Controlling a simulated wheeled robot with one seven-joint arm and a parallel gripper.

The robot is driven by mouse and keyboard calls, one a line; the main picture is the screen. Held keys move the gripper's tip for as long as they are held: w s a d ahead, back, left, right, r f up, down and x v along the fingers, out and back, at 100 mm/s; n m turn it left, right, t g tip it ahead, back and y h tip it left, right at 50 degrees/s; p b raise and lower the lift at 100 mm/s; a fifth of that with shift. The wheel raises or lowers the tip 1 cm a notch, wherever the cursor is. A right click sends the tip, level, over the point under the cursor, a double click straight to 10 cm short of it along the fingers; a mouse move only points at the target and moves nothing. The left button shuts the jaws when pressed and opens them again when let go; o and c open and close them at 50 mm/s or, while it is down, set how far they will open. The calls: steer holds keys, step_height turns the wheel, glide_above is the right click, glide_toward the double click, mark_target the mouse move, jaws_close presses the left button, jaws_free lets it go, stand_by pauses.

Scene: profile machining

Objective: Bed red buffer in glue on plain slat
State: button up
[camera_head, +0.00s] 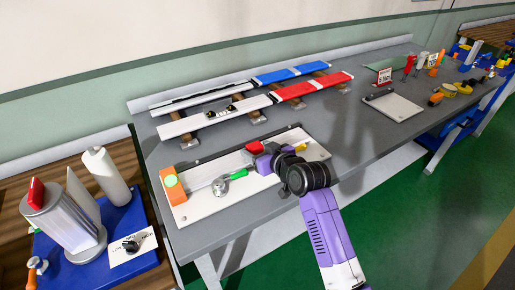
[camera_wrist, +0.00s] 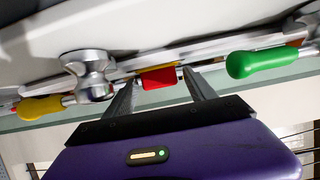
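A small red block (camera_head: 254,147), likely the red buffer, is at the board's back edge, just beyond my gripper (camera_head: 263,159). In the wrist view the red block (camera_wrist: 159,78) lies between the fingertips of my gripper (camera_wrist: 160,80), with a yellow strip (camera_wrist: 157,66) against it. The fingers stand apart; narrow gaps seem to separate them from the block. A white slat (camera_head: 183,127) without a coloured cover lies on supports behind the board, small dark and light items on its middle. I cannot make out glue on it.
A green-handled tool (camera_head: 237,175) and a yellow-handled tool (camera_head: 300,148) flank my gripper on the white board (camera_head: 215,206). An orange block (camera_head: 172,186) stands at its left end. Blue (camera_head: 290,73) and red (camera_head: 320,85) slats lie behind.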

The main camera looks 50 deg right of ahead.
steer(key=shift+r, duration=0.15)
steer(key=v, duration=0.7)
steer(key=shift+s+a+b, duration=0.1)
steer(key=shift+s+b, duration=0.25)
